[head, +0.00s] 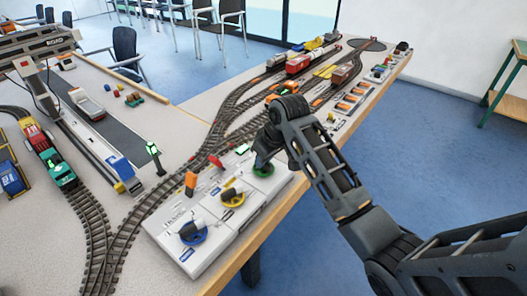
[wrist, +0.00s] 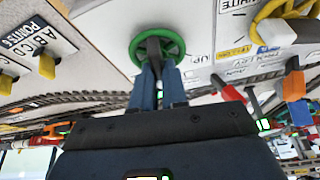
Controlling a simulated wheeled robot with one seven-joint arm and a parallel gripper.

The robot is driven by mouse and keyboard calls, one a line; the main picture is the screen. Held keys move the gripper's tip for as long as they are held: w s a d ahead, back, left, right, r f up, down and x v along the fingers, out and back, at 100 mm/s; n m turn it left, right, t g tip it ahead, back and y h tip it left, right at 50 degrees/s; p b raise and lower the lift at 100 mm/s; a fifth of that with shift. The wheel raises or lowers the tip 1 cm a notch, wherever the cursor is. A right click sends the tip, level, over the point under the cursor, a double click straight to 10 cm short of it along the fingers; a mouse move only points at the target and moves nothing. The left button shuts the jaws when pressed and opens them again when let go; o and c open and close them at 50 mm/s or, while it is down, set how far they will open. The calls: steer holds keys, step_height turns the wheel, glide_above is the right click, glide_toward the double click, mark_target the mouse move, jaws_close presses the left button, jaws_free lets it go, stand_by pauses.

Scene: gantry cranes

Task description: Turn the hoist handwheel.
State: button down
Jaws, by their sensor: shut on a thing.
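The green handwheel (head: 263,171) is on the far end of the white control box (head: 212,262). In the wrist view the green wheel (wrist: 174,50) shows its rim and dark crossbar, with the letters "UP" beside it. My gripper (head: 266,158) is over this wheel. In the wrist view my gripper's two blue-grey fingers (wrist: 154,74) are shut on the wheel's crossbar. The yellow handwheel (head: 233,201) and the blue handwheel (head: 193,236) stand nearer on the same box, apart from my gripper. The gripper partly hides the green wheel in the head view.
Orange (head: 191,180) and red (head: 215,161) levers rise along the box's back edge. Model tracks and a green signal (head: 153,151) lie behind it. Open blue floor lies right of the table.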

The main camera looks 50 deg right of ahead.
mark_target(270, 167)
steer(key=shift+m+p, duration=0.4)
steer(key=shift+m, duration=0.1)
steer(key=c, duration=1.2)
jaws_free()
steer(key=shift+o, duration=0.2)
steer(key=shift+v, duration=3.9)
steer(key=shift+a, duration=0.15)
